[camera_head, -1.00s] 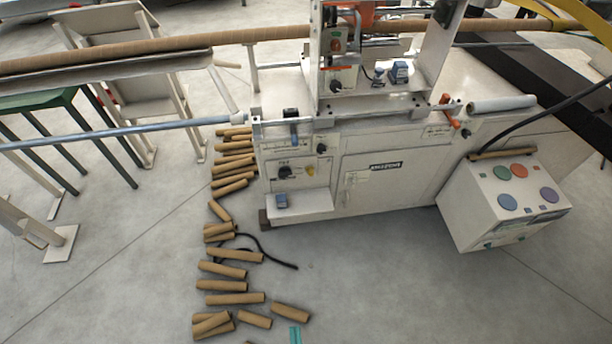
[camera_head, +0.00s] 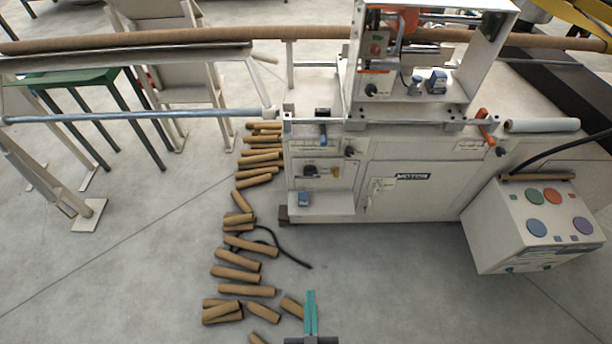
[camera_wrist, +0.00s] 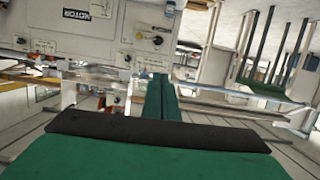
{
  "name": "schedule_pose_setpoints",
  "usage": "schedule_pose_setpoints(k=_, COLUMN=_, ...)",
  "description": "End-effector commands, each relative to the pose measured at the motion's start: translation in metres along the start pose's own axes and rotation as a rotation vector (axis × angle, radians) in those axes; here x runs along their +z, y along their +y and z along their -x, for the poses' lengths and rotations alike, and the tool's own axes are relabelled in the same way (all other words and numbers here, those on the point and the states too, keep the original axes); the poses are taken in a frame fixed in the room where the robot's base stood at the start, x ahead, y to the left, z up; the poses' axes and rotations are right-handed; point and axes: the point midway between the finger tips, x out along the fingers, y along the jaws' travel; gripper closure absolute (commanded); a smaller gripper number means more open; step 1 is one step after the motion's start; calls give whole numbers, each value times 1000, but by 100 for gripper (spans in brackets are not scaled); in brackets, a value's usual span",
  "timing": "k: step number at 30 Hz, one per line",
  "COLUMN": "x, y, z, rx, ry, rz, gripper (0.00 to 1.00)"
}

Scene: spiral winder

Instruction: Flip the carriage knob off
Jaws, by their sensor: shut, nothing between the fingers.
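The carriage (camera_head: 440,105) is the white upright housing on top of the white machine. A small black knob (camera_head: 371,89) sits low on its left front panel, below a red and green button plate; it is too small to read its setting. My gripper (camera_head: 311,298) shows teal fingers pressed together at the bottom centre of the head view, low in front of the machine and well apart from the knob. In the wrist view my shut fingers (camera_wrist: 161,92) point toward the machine front with nothing between them. I cannot make out the carriage knob for certain there.
Other black knobs (camera_head: 350,151) are on the machine's lower front panel. Cardboard tubes (camera_head: 240,246) litter the floor at left. A control box (camera_head: 535,225) with coloured buttons juts out at right. A long rod (camera_head: 130,117) extends left.

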Motion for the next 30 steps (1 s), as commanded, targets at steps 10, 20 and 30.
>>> schedule_pose_setpoints(k=10, x=24, y=8, z=-149, rx=7, ry=4, rz=9, gripper=100)
schedule_pose_setpoints(k=20, x=0, y=7, z=-294, rx=11, ry=2, rz=-9, gripper=100)
schedule_pose_setpoints(k=30, x=-42, y=-3, z=-389, rx=6, ry=-7, rz=-38, gripper=100)
